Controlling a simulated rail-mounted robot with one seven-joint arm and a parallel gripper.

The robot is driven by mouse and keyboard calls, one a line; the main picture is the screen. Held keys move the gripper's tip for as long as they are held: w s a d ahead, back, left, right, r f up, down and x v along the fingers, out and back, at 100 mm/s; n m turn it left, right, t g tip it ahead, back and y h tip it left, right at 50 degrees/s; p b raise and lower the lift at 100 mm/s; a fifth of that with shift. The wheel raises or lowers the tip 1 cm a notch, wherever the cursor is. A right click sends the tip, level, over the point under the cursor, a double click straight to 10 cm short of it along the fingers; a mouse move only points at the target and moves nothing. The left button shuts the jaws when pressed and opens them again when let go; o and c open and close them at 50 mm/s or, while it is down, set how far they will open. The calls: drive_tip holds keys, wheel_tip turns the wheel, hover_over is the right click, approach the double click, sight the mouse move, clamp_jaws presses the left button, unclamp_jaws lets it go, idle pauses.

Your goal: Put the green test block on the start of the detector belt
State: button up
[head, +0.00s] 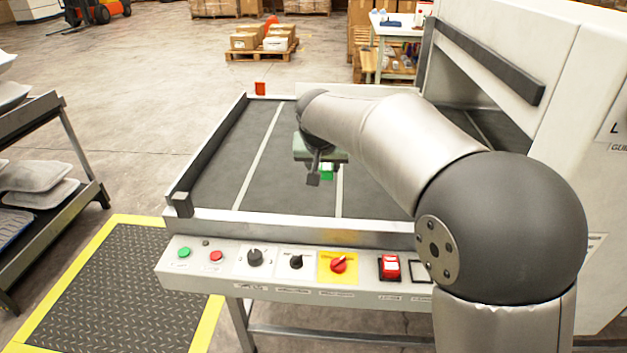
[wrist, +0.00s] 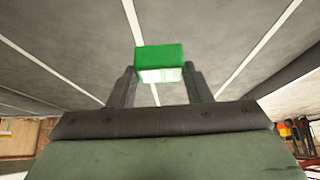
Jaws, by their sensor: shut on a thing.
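The green test block (head: 327,171) shows in the head view below my gripper (head: 320,178), over the dark detector belt (head: 215,180). In the wrist view the green block (wrist: 160,60) sits between the two fingertips of my gripper (wrist: 160,78), with a pale label on its lower face. My gripper is shut on it. The belt (wrist: 215,40) with its white lines lies beyond the block in the wrist view. I cannot tell whether the block touches the belt. My arm hides part of the belt's right side.
The detector housing (head: 570,70) stands at the right. A low rail (head: 205,155) runs along the belt's left side, and a control panel (head: 300,270) with buttons and knobs is at the front. A rack (head: 50,165) with pillows stands at the left. The belt's left half is clear.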

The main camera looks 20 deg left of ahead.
drive_tip(key=w+a+f, duration=0.1)
drive_tip(key=f, duration=0.1)
drive_tip(key=w+a+f, duration=0.1)
drive_tip(key=f, duration=0.1)
drive_tip(key=w+a+f, duration=0.1)
drive_tip(key=a+f, duration=0.1)
drive_tip(key=shift+w+b, duration=0.3)
drive_tip(key=shift+w+a+f+b, duration=0.15)
drive_tip(key=shift+f+b, duration=0.15)
drive_tip(key=shift+f, duration=1.4)
drive_tip(key=shift+f, duration=0.1)
drive_tip(key=o, duration=1.1)
drive_tip(key=shift+c, duration=0.2)
drive_tip(key=shift+r, duration=0.3)
drive_tip(key=p+v, duration=0.1)
drive_tip(key=v, duration=1)
drive_tip(key=shift+s+r, duration=0.25)
drive_tip(key=shift+s, duration=0.05)
